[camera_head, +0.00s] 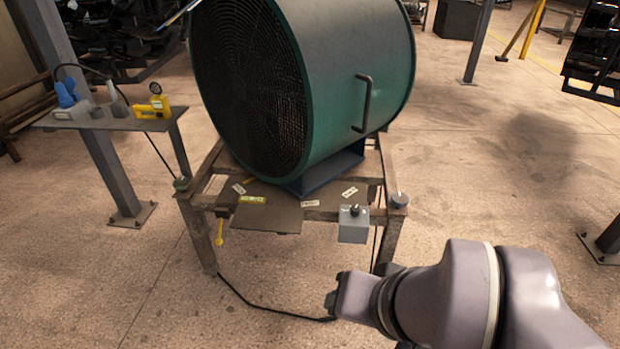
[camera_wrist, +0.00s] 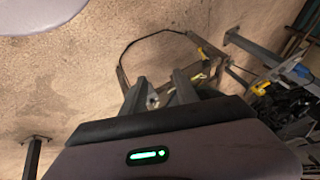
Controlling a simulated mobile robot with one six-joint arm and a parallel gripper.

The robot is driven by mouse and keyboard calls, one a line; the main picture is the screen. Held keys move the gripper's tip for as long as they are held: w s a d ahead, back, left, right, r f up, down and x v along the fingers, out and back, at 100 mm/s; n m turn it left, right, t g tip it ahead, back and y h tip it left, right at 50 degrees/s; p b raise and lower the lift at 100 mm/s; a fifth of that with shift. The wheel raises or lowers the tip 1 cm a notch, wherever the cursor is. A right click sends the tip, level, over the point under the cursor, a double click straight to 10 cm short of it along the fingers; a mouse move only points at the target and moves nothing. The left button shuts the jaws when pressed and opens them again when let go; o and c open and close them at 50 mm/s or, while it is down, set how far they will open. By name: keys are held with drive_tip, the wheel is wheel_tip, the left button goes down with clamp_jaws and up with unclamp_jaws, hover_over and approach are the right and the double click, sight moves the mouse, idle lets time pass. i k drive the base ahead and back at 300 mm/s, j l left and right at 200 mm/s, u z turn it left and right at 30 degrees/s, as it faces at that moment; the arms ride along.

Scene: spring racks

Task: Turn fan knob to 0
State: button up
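The large green drum fan (camera_head: 345,60) stands on a metal frame table (camera_head: 205,240) in the head view. A small grey control box (camera_head: 353,232) hangs at the table's front right, with a dark fan knob (camera_head: 354,210) on top. The knob's setting is too small to read. My arm comes in from the lower right, below and right of the box; its fingers cannot be made out in the head view. In the wrist view my gripper (camera_wrist: 162,92) shows two dark fingers spread apart, nothing visibly held. The knob cannot be made out there.
A side table (camera_head: 105,120) at the left holds blue and yellow tools. A black cable (camera_head: 260,310) runs along the floor under the frame. A post (camera_head: 478,45) stands at the back right.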

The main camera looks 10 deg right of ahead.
sight(355, 211)
drive_tip(key=i+l, duration=0.1)
drive_tip(key=i, duration=0.95)
